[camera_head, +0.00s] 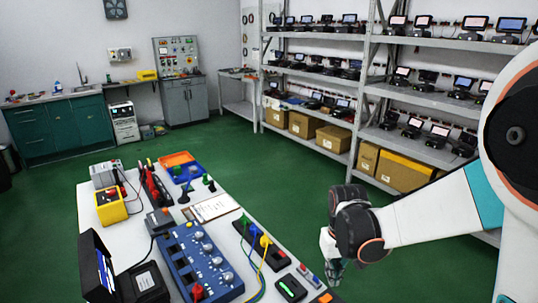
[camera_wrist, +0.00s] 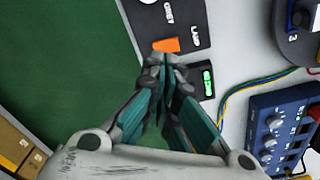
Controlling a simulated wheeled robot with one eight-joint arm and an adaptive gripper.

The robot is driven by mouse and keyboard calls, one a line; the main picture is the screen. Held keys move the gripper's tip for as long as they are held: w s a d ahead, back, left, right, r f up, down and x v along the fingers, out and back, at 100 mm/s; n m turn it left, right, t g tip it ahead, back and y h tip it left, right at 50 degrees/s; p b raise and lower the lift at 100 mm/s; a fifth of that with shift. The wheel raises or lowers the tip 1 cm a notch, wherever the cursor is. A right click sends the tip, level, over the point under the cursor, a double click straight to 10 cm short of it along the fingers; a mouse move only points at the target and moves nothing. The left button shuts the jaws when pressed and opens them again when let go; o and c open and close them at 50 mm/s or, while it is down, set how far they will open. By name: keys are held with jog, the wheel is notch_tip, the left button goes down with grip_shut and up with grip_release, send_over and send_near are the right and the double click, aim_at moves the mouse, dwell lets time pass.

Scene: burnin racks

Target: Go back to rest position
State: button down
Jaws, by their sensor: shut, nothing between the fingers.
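My gripper (camera_wrist: 163,75) is shut with nothing between its fingers, which meet in the middle of the wrist view. In the head view my gripper (camera_head: 335,272) hangs at the right edge of the white workbench (camera_head: 120,235), pointing down, with its fingertips partly hidden. In the wrist view an orange piece (camera_wrist: 166,45) and a small black device with a green lit display (camera_wrist: 207,82) lie beyond and beside the fingertips. Whether the fingertips touch anything cannot be told.
The bench holds a blue module with knobs (camera_head: 200,262), a black open case (camera_head: 95,270), a yellow meter (camera_head: 110,206) and a clipboard (camera_head: 214,207). Grey shelves (camera_head: 350,90) with devices and cardboard boxes (camera_head: 334,138) stand behind. Green floor (camera_head: 290,180) between is clear.

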jog(key=s+r+t, duration=0.7)
jog(key=s+r, duration=0.8)
jog(key=shift+s+r+m, duration=0.15)
jog(key=shift+r+m, duration=0.15)
jog(key=shift+m, duration=0.1)
